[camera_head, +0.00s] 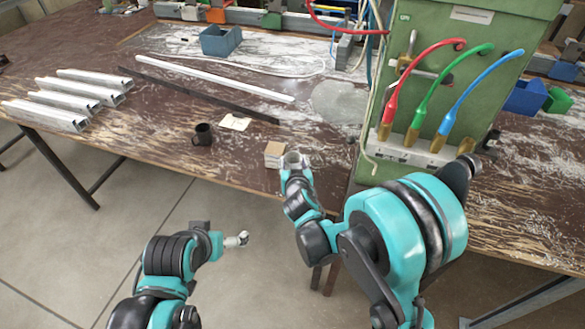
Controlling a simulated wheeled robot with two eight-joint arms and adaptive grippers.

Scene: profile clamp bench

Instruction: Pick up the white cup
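A pale grey-white round shape with a dark opening, which looks like the white cup (293,157), shows at the tip of my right gripper (295,166), at the front edge of the table. The cup and the fingers overlap and are small, so I cannot tell whether the fingers are shut on it. My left gripper (240,240) hangs over the floor in front of the table, away from the cup. Its fingers are too small to read.
A small cardboard box (274,154) stands just left of the cup. A black mug (202,134) and a paper note (235,122) are farther left. Metal profiles (68,98) lie at the left. A green cabinet (455,50) with coloured hoses stands at the right.

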